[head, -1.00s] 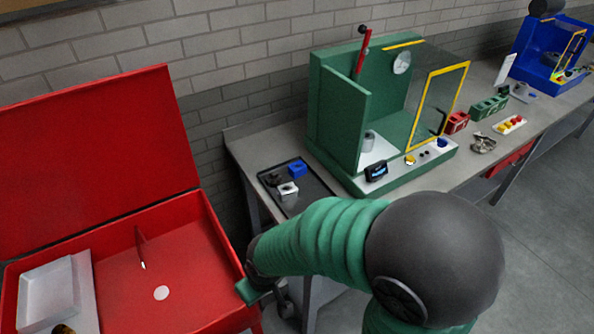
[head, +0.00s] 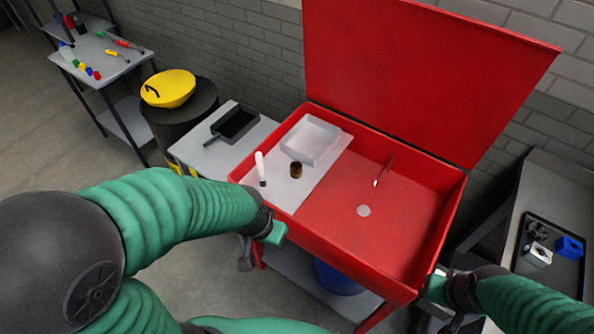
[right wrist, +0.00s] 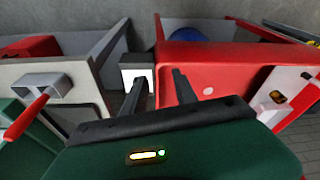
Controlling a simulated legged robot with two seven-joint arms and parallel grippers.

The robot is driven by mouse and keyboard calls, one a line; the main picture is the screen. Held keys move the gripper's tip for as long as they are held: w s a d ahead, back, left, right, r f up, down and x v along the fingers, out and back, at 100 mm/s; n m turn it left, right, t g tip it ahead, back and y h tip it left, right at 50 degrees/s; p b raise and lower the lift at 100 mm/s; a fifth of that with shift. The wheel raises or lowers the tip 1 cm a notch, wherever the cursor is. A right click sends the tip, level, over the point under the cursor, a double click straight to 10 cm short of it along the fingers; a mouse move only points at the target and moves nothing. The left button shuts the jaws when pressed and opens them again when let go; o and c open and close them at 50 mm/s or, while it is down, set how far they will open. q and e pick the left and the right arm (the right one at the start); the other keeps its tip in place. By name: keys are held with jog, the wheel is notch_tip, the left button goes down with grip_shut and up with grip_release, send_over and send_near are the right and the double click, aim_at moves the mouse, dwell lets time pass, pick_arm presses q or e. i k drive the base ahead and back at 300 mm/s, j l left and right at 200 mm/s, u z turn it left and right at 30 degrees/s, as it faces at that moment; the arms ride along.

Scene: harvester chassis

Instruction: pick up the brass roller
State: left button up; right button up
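The brass roller (head: 296,170) is a small dark brown-gold cylinder standing on the pale shelf (head: 310,192) inside the left part of the red open-lidded bin (head: 410,215). It also appears small in the right wrist view (right wrist: 278,97), at the right. My left gripper (head: 246,262) is outside the bin's front wall, below and left of the roller; its fingers are too small to judge. My right gripper (head: 447,326) is outside the bin's right front corner, far from the roller. In the right wrist view its two fingers (right wrist: 158,80) are apart with nothing between them.
A white tray (head: 313,138) lies behind the roller, and a white-and-black bottle-like item (head: 261,169) stands left of it. The raised red lid (head: 430,70) rises behind. The bin's front rim lies between my left gripper and the roller. A bench with a dark tray (head: 560,280) is at right.

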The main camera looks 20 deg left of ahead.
aim_at(295, 167)
jog(key=i+j, duration=0.15)
jog(key=j, duration=0.25)
jog(key=i+j, duration=0.2)
jog(key=j, duration=0.15)
jog(key=i+j, duration=0.15)
jog(key=j, duration=0.25)
jog(key=i+j, duration=0.15)
jog(key=j, duration=0.2)
jog(key=i+j, duration=0.15)
jog(key=j, duration=0.25)
jog(key=i+z, duration=0.05)
